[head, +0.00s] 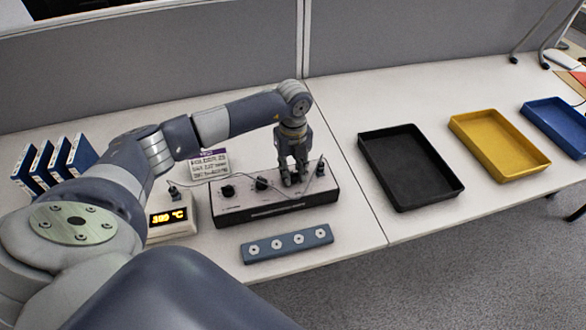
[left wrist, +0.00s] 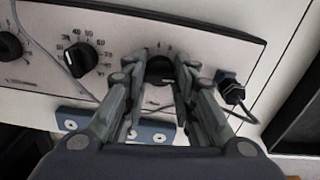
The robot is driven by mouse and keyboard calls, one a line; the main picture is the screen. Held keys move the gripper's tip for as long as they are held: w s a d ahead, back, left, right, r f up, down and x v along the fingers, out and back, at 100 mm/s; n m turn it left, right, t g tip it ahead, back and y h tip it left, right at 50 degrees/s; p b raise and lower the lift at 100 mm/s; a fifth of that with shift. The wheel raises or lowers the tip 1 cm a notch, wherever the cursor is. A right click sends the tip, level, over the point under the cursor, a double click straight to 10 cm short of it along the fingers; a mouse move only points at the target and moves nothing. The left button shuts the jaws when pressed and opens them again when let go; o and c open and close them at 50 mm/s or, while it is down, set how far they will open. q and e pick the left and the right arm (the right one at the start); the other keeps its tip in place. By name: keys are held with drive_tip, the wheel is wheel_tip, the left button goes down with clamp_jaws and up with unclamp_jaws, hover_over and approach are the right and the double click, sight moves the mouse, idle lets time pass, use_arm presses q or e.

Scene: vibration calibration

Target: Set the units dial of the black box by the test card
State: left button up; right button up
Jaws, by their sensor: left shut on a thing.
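The black box (head: 300,213) with a light top panel stands on the desk in the head view. Its left dial (head: 228,190) and middle dial (head: 262,184) are free. My left gripper (head: 293,180) reaches down from above at the rightmost dial. In the left wrist view, its fingers stand on both sides of this black dial (left wrist: 159,70), which I take as the units dial, and are shut on it. Most of that dial's scale is hidden by the fingers. The test card (head: 209,163) stands behind the box, its print too small to read surely. My right gripper is not in view.
A display unit (head: 172,219) reading about 399 °C stands left of the box, joined by a cable. A plug (left wrist: 232,92) sits at the box's right end. A blue-grey block (head: 287,244) lies in front. Black (head: 395,205), yellow (head: 485,170) and blue trays (head: 540,125) are right; binders (head: 55,160) left.

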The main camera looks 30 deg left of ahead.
sight(293, 172)
use_arm(q)
drive_tip(key=shift+n, duration=0.7)
drive_tip(key=o, duration=1.1)
drive_tip(key=shift+r, duration=0.15)
wheel_tip(293, 172, up, 12)
drive_tip(key=shift+f, duration=0.1)
drive_tip(key=shift+f, duration=0.1)
